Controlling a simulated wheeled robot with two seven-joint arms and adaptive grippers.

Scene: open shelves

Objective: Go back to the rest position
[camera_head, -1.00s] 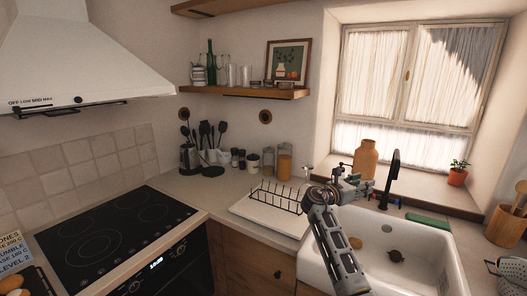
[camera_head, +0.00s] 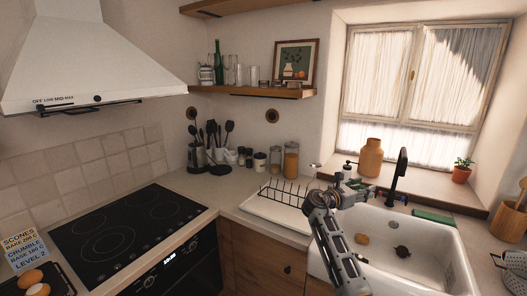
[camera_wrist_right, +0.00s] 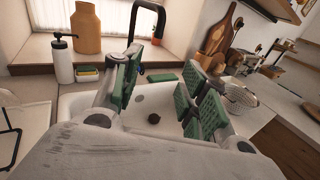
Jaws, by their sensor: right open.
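My right gripper (camera_head: 352,188) shows in the head view above the back left part of the white sink, at the end of my right arm. In the right wrist view the right gripper (camera_wrist_right: 165,95) has its green-padded fingers spread apart with nothing between them. The sink (camera_wrist_right: 75,103) lies beyond and below the fingers, with a dark round thing (camera_wrist_right: 154,119) on its floor. My left gripper is in neither view.
A black tap (camera_head: 397,175) and an orange-brown jar (camera_head: 370,157) stand behind the sink. A dish rack (camera_head: 285,191) is left of my right arm. The black hob (camera_head: 125,232) lies farther left. A wooden shelf (camera_head: 250,92) holds glassware.

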